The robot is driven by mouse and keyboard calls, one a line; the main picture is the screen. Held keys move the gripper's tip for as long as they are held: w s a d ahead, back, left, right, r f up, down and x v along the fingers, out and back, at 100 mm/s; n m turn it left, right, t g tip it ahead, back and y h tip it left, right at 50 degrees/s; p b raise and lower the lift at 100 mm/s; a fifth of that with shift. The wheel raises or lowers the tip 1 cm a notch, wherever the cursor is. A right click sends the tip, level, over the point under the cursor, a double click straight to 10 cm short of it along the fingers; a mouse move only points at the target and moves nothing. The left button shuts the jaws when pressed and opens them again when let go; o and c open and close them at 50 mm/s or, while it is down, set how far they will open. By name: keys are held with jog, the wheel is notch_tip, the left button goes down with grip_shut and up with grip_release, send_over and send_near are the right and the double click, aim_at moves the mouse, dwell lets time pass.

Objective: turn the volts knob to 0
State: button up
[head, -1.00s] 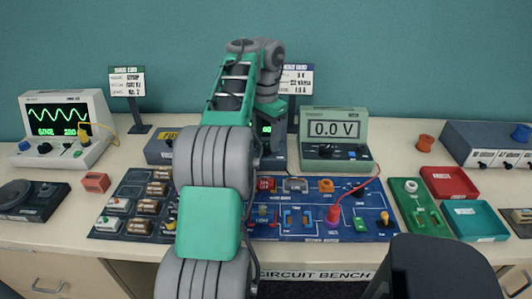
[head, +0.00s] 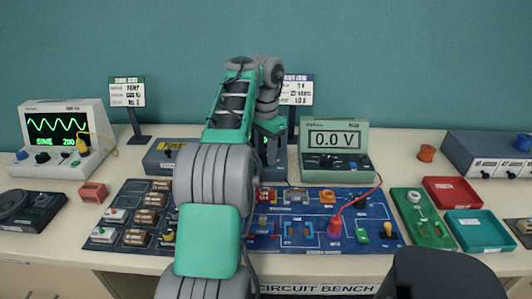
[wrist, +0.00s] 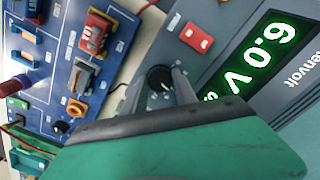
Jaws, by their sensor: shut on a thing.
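The volts knob (wrist: 160,78) is a round black knob on the grey power supply's face, seen in the wrist view. My gripper (wrist: 164,84) has its fingers on either side of the knob and is shut on it. In the head view, my gripper (head: 270,130) is at the power supply's front, and my arm hides the knob and most of the supply.
A multimeter (head: 335,165) reading 0.0 V stands right of the supply. A blue circuit board (head: 300,240) with a red lead lies in front. A red button (wrist: 199,38) sits near the knob. An oscilloscope (head: 60,135) stands at left, red (head: 450,190) and teal trays (head: 480,229) at right.

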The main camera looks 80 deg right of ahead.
grip_shut()
jog(key=shift+n, duration=0.4)
jog(key=n, duration=0.2)
jog(key=shift+n+b, duration=0.3)
jog(key=shift+n, duration=0.1)
jog(key=n, duration=1.4)
jog(key=shift+n, duration=0.3)
jog(key=o, duration=1)
grip_release()
